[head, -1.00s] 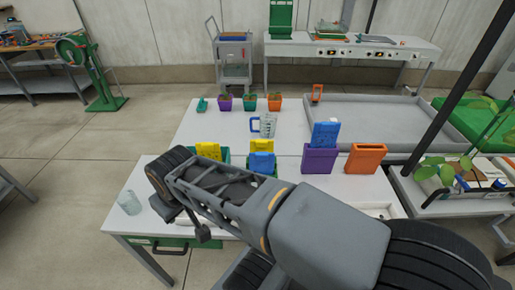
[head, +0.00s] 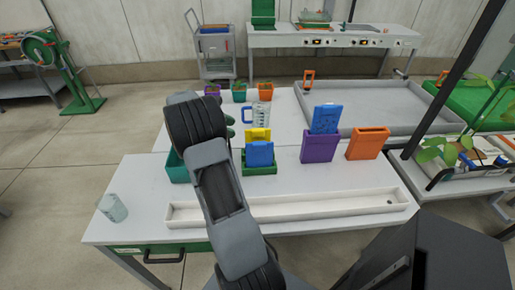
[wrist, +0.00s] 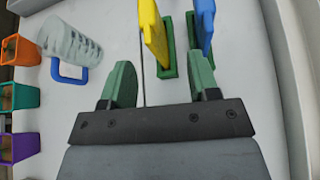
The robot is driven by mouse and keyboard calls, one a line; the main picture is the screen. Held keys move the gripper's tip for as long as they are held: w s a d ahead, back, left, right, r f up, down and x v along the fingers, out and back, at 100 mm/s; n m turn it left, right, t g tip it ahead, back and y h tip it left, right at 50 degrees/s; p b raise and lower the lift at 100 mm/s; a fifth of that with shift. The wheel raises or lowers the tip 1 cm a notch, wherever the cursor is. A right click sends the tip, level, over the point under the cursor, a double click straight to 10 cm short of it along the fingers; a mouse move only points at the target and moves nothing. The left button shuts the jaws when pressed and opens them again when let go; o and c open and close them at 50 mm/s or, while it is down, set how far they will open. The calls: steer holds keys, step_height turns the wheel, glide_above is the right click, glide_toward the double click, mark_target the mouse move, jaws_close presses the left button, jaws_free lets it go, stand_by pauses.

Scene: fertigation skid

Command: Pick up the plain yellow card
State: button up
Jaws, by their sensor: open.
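A yellow card (head: 257,134) stands upright behind a blue card (head: 260,153) at a green holder (head: 260,169) on the white table. Whether the yellow card is plain cannot be told. In the wrist view the yellow card (wrist: 152,32) is seen nearly edge-on, ahead of my gripper (wrist: 162,80), with the blue card (wrist: 204,25) to its right. My gripper is open and empty, its green fingers apart and short of the yellow card. In the head view my arm mostly hides the gripper, left of the cards. A teal holder (head: 177,168) is partly behind my arm.
A measuring jug (head: 259,114) and several small plant pots (head: 239,92) stand behind. Purple (head: 320,147) and orange (head: 367,143) holders stand right. A long white tray (head: 290,208) and a clear cup (head: 112,207) are at the front.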

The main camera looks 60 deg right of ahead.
mark_target(256, 132)
steer(key=shift+n+g, duration=0.3)
steer(key=shift+g, duration=0.5)
steer(key=shift+w+d+f+x, duration=0.1)
steer(key=shift+w+d+x, duration=0.15)
steer(key=shift+x, duration=1.55)
steer(key=shift+w+d+f+x, duration=0.1)
steer(key=shift+w+d+x, duration=0.15)
steer(key=shift+x, duration=1.55)
steer(key=shift+w+d+f+x, duration=0.1)
steer(key=shift+w+d+x, duration=0.15)
steer(key=shift+x, duration=1.55)
steer(key=shift+d, duration=0.1)
steer(key=shift+c, duration=0.3)
jaws_close()
